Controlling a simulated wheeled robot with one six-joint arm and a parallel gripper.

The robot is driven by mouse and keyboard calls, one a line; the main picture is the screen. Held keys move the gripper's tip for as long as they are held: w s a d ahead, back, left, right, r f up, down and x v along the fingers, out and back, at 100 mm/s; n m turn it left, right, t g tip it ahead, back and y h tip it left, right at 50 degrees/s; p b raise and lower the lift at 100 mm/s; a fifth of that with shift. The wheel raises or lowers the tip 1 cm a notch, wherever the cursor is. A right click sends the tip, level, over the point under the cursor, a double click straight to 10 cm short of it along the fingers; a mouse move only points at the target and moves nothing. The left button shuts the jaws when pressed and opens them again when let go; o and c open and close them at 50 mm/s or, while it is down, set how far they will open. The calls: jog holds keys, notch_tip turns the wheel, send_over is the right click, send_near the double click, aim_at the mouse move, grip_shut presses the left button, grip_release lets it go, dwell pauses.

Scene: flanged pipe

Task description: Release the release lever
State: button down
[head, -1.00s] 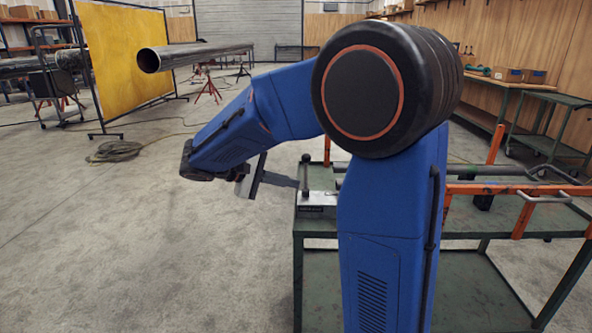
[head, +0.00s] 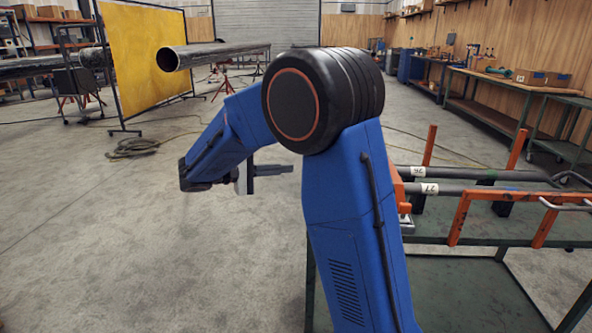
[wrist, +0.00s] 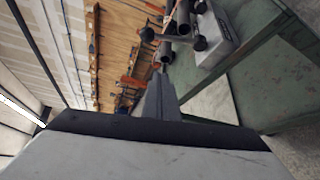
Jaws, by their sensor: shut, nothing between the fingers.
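In the wrist view, a pale block (wrist: 222,38) sits on the green bench, with black round knobs beside it. One knob (wrist: 147,34), on a short bar, looks like the release lever, but I cannot tell for sure which knob is the lever's.
The green bench (head: 450,285) carries dark pipes (head: 480,188) tagged 26 and 27, with orange uprights (head: 460,220) around them. A yellow screen (head: 145,60) and a large pipe (head: 215,54) stand at the back left.

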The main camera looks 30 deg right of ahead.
jog(key=s+d, duration=0.4)
jog(key=d, duration=0.3)
jog(key=shift+s+d, duration=0.2)
jog(key=shift+d, duration=0.1)
jog(key=shift+f, duration=0.1)
dwell(0.5)
